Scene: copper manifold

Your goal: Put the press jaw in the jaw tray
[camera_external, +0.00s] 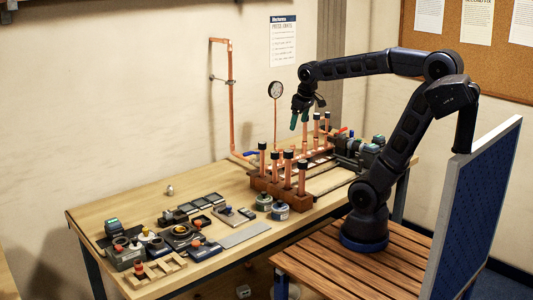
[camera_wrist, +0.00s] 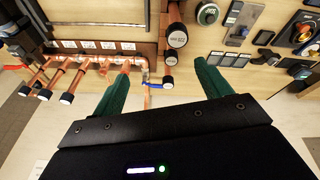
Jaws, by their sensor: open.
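My gripper (camera_external: 300,122) is open above the far part of the bench, near the upright copper pipes. Its two green fingers also show in the wrist view (camera_wrist: 165,78), apart, with a copper pipe and a blue valve lever beyond the gap. I see nothing held between them. I cannot pick out the press jaw for certain among the small dark parts on the bench. A dark tray with compartments (camera_external: 201,201) lies on the left half of the bench and may be the jaw tray; I cannot tell for sure.
A wooden block with black-capped copper pipes (camera_external: 282,190) stands mid-bench. Grey-blue round tins (camera_external: 279,211) sit beside it. Dark tools and parts (camera_external: 125,255) crowd the left end. A dark machine (camera_external: 355,150) is at right. A bare bench strip (camera_external: 140,205) lies at back left.

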